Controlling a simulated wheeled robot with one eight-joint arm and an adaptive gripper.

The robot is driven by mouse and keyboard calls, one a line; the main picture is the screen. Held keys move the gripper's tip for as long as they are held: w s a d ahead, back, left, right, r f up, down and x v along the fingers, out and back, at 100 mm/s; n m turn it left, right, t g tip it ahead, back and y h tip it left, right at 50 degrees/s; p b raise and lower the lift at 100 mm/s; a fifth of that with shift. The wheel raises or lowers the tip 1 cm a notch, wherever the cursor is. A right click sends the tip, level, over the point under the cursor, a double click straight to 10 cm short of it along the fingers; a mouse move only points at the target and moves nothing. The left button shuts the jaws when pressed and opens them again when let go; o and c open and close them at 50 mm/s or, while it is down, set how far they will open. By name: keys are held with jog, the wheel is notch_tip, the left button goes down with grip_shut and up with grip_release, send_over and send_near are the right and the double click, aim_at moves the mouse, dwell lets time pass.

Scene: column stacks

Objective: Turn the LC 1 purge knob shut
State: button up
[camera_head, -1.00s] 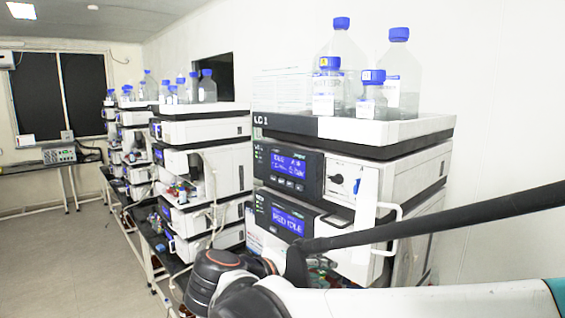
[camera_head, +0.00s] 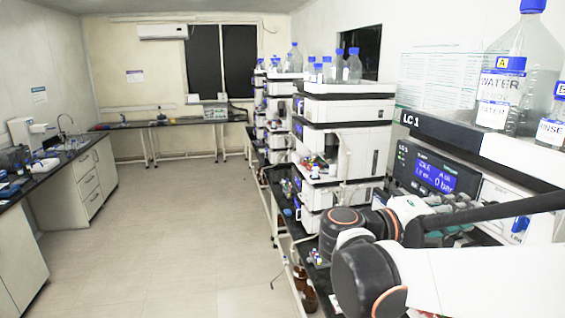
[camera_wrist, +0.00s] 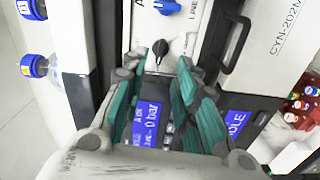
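The LC 1 stack (camera_head: 455,135) stands at the right in the head view. Its front panel carries a lit blue display (camera_head: 435,178) reading 0 bar. A blue knob (camera_head: 520,224) shows beside the arm, and also at the top of the wrist view (camera_wrist: 172,5) by a LINE label. A black knob (camera_wrist: 160,47) sits below it in the wrist view. Which knob bears the purge label is not readable. My gripper (camera_wrist: 160,66) is open, its teal fingers apart. The black knob appears between and just beyond the fingertips; contact is not visible.
A handle (camera_wrist: 232,45) stands out right of the knobs in the wrist view. Bottles, including a WATER bottle (camera_head: 520,75), stand on top of LC 1. Another instrument stack (camera_head: 345,140) stands farther back. The floor (camera_head: 190,220) to the left is clear.

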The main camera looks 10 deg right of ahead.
jog(key=d, duration=0.6)
jog(key=shift+w+d+p, duration=0.3)
jog(key=shift+d+p, duration=0.05)
jog(key=shift+p, duration=0.05)
jog(key=shift+a, duration=0.1)
grip_shut()
